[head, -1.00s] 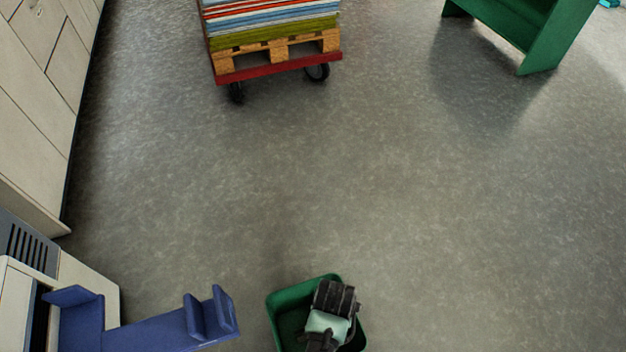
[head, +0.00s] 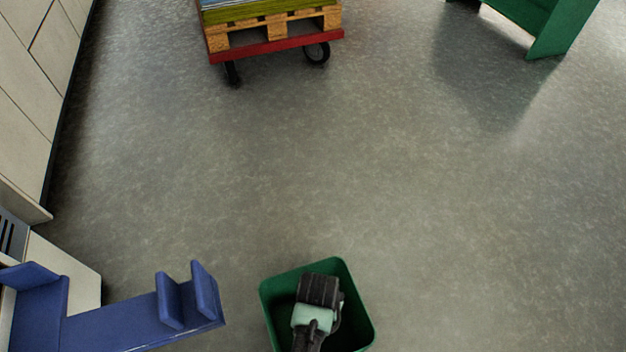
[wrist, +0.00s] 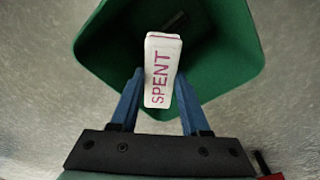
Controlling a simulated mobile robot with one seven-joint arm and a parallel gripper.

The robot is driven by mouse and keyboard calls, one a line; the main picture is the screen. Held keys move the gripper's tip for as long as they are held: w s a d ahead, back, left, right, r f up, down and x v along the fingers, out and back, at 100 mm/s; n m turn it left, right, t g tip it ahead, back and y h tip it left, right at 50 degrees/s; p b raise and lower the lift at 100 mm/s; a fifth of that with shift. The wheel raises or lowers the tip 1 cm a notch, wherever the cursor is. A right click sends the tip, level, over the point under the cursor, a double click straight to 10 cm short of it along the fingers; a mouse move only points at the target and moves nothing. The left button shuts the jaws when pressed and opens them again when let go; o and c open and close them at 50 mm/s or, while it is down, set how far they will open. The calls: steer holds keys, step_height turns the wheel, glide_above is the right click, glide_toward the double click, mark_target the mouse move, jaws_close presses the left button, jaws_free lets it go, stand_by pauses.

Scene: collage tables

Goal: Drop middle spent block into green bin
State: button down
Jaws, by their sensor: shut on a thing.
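The spent block (wrist: 162,70) is white with the word SPENT in dark pink letters. In the wrist view my gripper (wrist: 158,88) is shut on it, with a blue finger on each side. The block is over the open mouth of the green bin (wrist: 225,60), whose inside shows around and beyond it. In the head view the green bin (head: 358,300) stands at the bottom centre. My gripper shows over the bin there, but its fingers and the block are hidden by my wrist.
A blue stand (head: 120,322) with upright plates is left of the bin. Pale cabinets (head: 35,90) line the left. A red cart (head: 280,45) with a wooden pallet and a green piece of furniture (head: 550,35) are at the far side. The floor between is clear.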

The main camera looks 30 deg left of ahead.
steer(key=shift+f+b, duration=1.2)
steer(key=shift+f, duration=0.4)
steer(key=shift+r, duration=0.1)
steer(key=shift+c, duration=1.5)
jaws_free()
step_height(320, 180, up, 13)
steer(key=s+p, duration=0.1)
steer(key=p, duration=0.6)
steer(key=shift+s, duration=0.3)
steer(key=shift+d, duration=0.1)
